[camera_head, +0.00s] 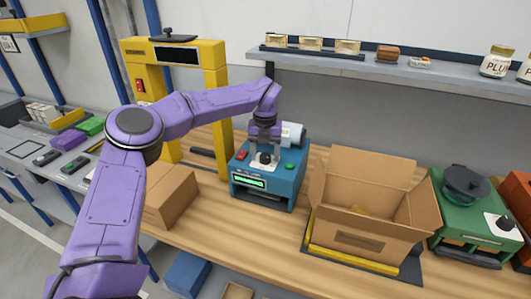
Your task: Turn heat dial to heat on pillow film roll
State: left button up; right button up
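The blue machine (268,186) stands on the wooden bench, with a lit green display (249,181) on its front and a white roll (293,135) at its back. A dark dial (264,158) sits on a pale plate on its top, between a red button (241,155) and a green button (290,167). My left gripper (264,151) points down right above the dial, at or touching it. Its fingers are small and partly merge with the dial, so I cannot tell whether they are closed on it. My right gripper is out of view.
An open cardboard box (360,240) stands to the right, beside a green machine (468,224) with its own dark knob (506,223). A closed carton (172,197) and a yellow frame (216,62) stand left. A shelf (400,73) with goods runs above.

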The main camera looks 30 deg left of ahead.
aim_at(266, 155)
pick_arm(q)
notch_tip(266, 155, up, 10)
jog(key=b, duration=0.1)
jog(key=shift+r+b, duration=0.25)
jog(key=shift+b, duration=0.05)
dwell(0.4)
